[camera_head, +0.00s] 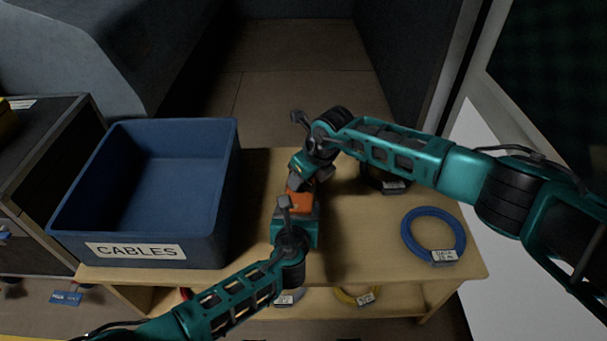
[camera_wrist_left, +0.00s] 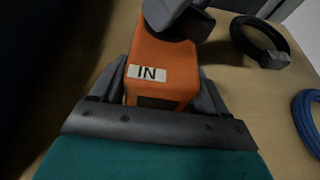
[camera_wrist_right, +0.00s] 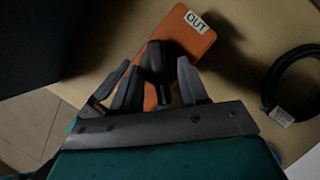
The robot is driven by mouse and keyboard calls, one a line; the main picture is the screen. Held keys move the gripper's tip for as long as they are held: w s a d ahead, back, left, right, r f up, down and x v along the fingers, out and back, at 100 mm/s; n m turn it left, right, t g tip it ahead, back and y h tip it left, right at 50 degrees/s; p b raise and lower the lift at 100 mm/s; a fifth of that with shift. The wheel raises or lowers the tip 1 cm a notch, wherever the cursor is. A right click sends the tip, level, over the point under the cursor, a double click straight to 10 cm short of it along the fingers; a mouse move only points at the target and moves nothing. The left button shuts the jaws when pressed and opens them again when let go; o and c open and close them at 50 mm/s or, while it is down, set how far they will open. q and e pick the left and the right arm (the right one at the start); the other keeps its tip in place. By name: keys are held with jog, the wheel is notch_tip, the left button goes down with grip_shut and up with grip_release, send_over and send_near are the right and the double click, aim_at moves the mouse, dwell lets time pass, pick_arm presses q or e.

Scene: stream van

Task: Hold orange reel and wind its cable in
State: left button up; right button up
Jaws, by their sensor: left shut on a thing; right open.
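The orange reel (camera_head: 301,202) stands on the wooden table between my two grippers. My left gripper (camera_head: 297,209) is shut on its near part; in the left wrist view the reel (camera_wrist_left: 160,85) sits between the fingers, with an "IN" label facing up. My right gripper (camera_head: 303,170) is at the far side of the reel. In the right wrist view the open fingers stand either side of a dark knob (camera_wrist_right: 157,62), with the orange body (camera_wrist_right: 184,34) and its "OUT" label beyond. I cannot make out the reel's cable.
A blue bin (camera_head: 225,195) labelled CABLES stands on the left of the table (camera_head: 385,255). A blue cable coil (camera_head: 433,212) lies at the right, a black coil (camera_head: 372,184) behind under my right arm. A yellow coil (camera_head: 350,296) lies on the shelf below.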

pick_arm(q)
jog(key=shift+r, duration=0.1)
pick_arm(e)
jog(key=shift+c, duration=0.3)
grip_shut()
jog(key=m, duration=0.1)
jog(key=m+h, duration=0.1)
jog(key=m, duration=0.1)
jog(key=m+t, duration=0.1)
jog(key=m, duration=0.1)
jog(key=shift+s+a+h, duration=0.2)
jog(key=shift+a+h, duration=0.15)
jog(key=shift+h, duration=0.05)
jog(key=m, duration=0.1)
jog(key=m+h, duration=0.1)
jog(key=m, duration=0.3)
jog(key=shift+a+r+h, duration=0.1)
jog(key=shift+a+h, duration=0.15)
jog(key=shift+h, duration=0.15)
jog(key=shift+m, duration=0.4)
jog(key=shift+o, duration=0.3)
grip_release()
